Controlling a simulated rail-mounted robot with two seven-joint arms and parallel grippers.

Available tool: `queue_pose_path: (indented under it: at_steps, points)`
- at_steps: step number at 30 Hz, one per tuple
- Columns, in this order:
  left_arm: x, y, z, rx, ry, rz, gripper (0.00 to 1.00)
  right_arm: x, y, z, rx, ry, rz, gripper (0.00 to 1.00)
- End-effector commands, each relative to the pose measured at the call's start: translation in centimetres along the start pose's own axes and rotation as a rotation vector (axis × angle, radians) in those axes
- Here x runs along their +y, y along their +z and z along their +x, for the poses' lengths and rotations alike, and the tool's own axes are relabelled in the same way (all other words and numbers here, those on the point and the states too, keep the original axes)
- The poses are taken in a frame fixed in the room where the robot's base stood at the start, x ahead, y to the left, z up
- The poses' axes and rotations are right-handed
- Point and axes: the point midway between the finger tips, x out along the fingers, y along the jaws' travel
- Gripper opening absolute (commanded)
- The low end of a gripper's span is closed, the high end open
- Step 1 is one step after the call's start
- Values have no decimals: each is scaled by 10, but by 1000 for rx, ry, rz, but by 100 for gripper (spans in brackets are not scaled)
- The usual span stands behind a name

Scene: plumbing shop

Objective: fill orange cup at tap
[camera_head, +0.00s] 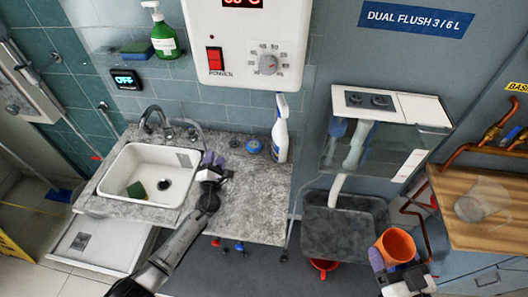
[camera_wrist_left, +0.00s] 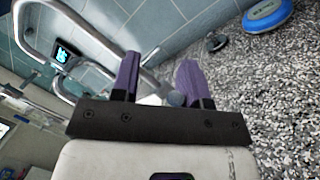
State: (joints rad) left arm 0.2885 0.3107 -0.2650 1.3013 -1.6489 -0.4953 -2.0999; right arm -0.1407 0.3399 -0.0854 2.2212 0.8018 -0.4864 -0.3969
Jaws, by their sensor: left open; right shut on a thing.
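The orange cup (camera_head: 398,243) is in my right gripper (camera_head: 388,262), low on the right in the head view, in front of a grey basin. My right gripper is shut on it, and the cup looks tilted with its mouth showing. My left gripper (camera_head: 214,162) is open over the counter at the sink's right edge. The chrome tap (camera_head: 152,116) stands behind the sink (camera_head: 118,165). In the left wrist view its pipe (camera_wrist_left: 85,30) passes beyond my open purple fingers (camera_wrist_left: 160,80). A small chrome part shows between the fingers; I cannot tell if they touch it. No running water shows.
A spray bottle (camera_head: 280,130) and a blue round object (camera_head: 254,146) stand on the granite counter (camera_head: 255,200). A sponge lies in the sink. The toilet model's grey basin (camera_head: 345,222) lies between the counter and cup. A wooden bench (camera_head: 470,230) is at right.

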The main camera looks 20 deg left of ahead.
Motion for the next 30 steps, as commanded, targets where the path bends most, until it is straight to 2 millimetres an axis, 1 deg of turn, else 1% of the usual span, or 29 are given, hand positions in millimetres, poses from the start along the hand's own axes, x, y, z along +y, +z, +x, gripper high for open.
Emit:
queue_pose_path:
  at_steps: [1, 2, 4, 9, 15, 21, 25, 30]
  points:
    - [16, 12, 3, -3, 4, -3, 39, 0, -12, 0, 1, 0, 0, 49]
    - [21, 15, 4, -3, 5, -4, 39, 0, -16, 0, 1, 0, 0, 49]
    - [17, 32, 0, -4, 2, -7, 39, 0, -21, 0, 0, 0, 0, 49]
    - [16, 69, -8, -2, 2, -6, 39, 0, -34, 0, 0, 0, 0, 49]
    - [14, 106, -16, -2, 2, -4, 39, 0, -44, 0, 0, 0, 0, 49]
    - [13, 131, -21, -2, 2, -3, 39, 0, -49, 0, 0, 0, 0, 49]
    - [12, 139, -23, -1, 3, -1, 39, 0, -51, 0, 0, 0, 0, 49]
    - [11, 144, -24, -1, 3, -1, 39, 0, -51, 0, 0, 0, 0, 49]
